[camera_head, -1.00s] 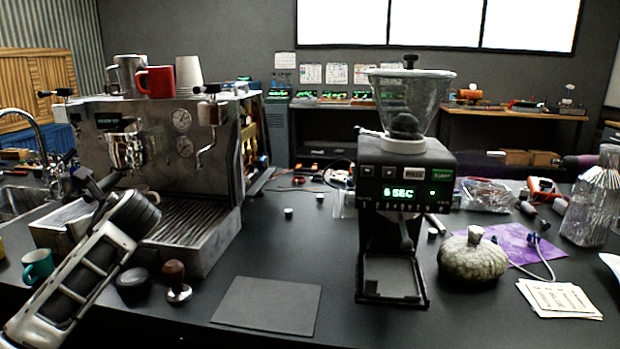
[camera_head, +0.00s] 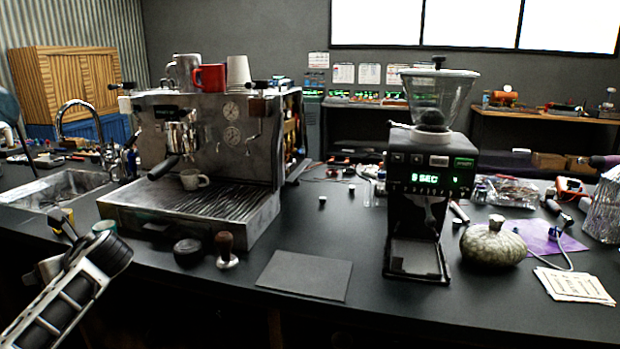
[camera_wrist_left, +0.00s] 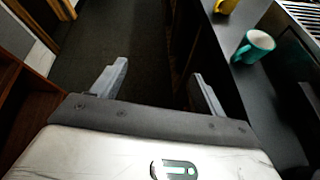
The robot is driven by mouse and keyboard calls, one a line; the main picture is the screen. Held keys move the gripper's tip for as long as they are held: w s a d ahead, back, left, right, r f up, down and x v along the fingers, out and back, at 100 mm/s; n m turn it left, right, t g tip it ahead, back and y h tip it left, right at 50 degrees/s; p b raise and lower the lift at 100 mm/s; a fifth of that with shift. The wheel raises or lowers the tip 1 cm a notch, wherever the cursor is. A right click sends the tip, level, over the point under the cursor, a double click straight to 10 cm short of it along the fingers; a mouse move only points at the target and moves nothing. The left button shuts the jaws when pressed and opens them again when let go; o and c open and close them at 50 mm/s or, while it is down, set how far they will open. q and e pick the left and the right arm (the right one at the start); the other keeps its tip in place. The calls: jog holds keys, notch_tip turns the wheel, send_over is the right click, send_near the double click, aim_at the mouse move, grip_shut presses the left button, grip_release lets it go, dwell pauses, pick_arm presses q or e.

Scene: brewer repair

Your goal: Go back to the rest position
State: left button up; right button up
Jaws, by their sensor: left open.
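My left arm comes in at the lower left of the head view, in front of the counter's front edge. My left gripper, clearest in the left wrist view (camera_wrist_left: 160,78), is open. Nothing is between its fingers, and dark floor shows beyond them. The espresso machine (camera_head: 255,160) stands left of centre with a portafilter (camera_head: 165,166) in its front. My right gripper is not in view.
A teal mug (camera_wrist_left: 254,46) and a yellow mug (camera_wrist_left: 226,5) stand on the counter beside my left gripper. A tamper (camera_head: 226,250), dark mat (camera_head: 304,275), grinder (camera_head: 430,170) and round ridged pot (camera_head: 492,245) stand farther right. A sink (camera_head: 60,188) is at left.

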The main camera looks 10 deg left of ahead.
pick_arm(q)
jog(key=s+a+f+n+g+y, duration=0.1)
jog(key=s+a+f+g, duration=0.15)
jog(key=s+a, duration=0.7)
jog(key=w+d+r+n+t+h, duration=0.2)
jog(key=w+d+n+t+h, duration=0.25)
jog(key=w+n+t, duration=0.35)
jog(key=w+d+r+n+t+h, duration=0.2)
jog(key=w+d+n+t+h, duration=0.1)
jog(key=w+d+n+t, duration=0.55)
jog(key=s+d+f+m+g+h, duration=0.1)
jog(key=s+d+f+g+h, duration=0.15)
jog(key=d+f, duration=0.7)
jog(key=s+d+f+g+h, duration=0.1)
jog(key=s+d+f+h, duration=0.25)
jog(key=d+f, duration=0.55)
jog(key=s+d+f+n+g+h, duration=0.1)
jog(key=s+d+f, duration=0.3)
jog(key=s+d, duration=0.5)
jog(key=s+d+f+n+g+h, duration=0.1)
jog(key=s+d+f, duration=0.3)
jog(key=s+d, duration=0.6)
jog(key=shift+d+n+h, duration=0.45)
jog(key=shift+d+h, duration=0.05)
jog(key=shift+h, duration=0.25)
